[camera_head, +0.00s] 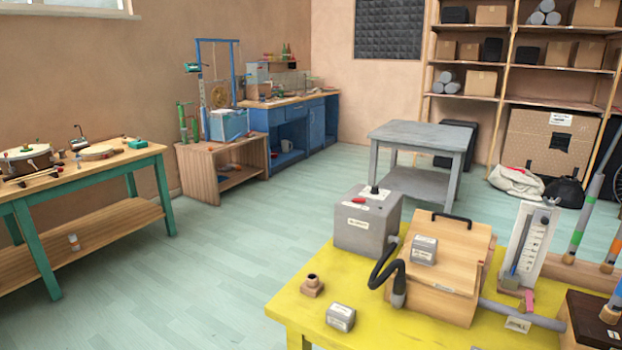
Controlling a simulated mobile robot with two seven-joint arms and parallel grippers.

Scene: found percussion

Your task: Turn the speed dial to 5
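No dial marked with speed numbers can be made out from here. A grey box (352,240) with white labels stands on the yellow table (388,333) at the lower right. On its top are a small black upright knob (375,188) and a red part (357,199). The label print is too small to read, so I cannot tell whether the knob is the speed dial or what it is set to. Neither of my grippers is in view.
Beside the grey box are a black hose (385,262), a wooden box (455,240) with a handle and a white gauge board (528,240). A grey table (420,133) stands behind. A green-framed bench (120,165) is at left. Open floor (220,265) lies between.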

